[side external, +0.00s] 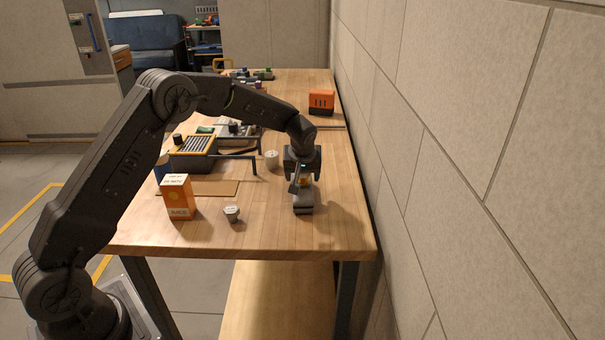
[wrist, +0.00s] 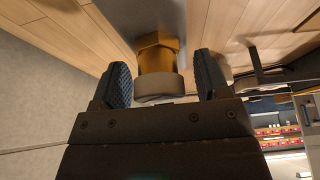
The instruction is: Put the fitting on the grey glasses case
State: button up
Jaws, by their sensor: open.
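The fitting, a brass hex piece with a pale grey collar (wrist: 158,62), is between my gripper's two fingers (wrist: 162,80) in the wrist view. The fingers are open, with a narrow gap at the right side of the fitting; the left finger is very close to it. In the side view my gripper (side external: 303,176) points down over the grey glasses case (side external: 303,205), near the table's right side. A bit of brass shows between the fingers there. The fitting appears to stand on the case, whose grey surface lies behind it in the wrist view (wrist: 135,12); the exact contact is hidden.
A small grey cup (side external: 232,213) and an orange juice carton (side external: 178,198) stand at the front left. A white cup (side external: 272,159) and a dark hook arm (side external: 240,157) are left of my gripper. An orange box (side external: 321,102) is behind. The wall (side external: 440,150) closes the right side.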

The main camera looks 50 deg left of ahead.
jog(key=v, duration=1.3)
jog(key=s+d+r+m+t+h, duration=0.1)
jog(key=s+d+r+m, duration=0.1)
jog(key=s+r, duration=0.45)
jog(key=s+d+r+m, duration=0.2)
jog(key=s+r, duration=0.1)
jog(key=s, duration=0.6)
jog(key=s+d+f+m+h, duration=0.1)
jog(key=s+d+m, duration=0.1)
jog(key=s, duration=0.7)
jog(key=s+d+f+m+t+h, duration=0.1)
jog(key=s+d+f+m, duration=0.1)
jog(key=s, duration=0.7)
jog(key=shift+s+m, duration=0.25)
jog(key=shift+m, duration=0.25)
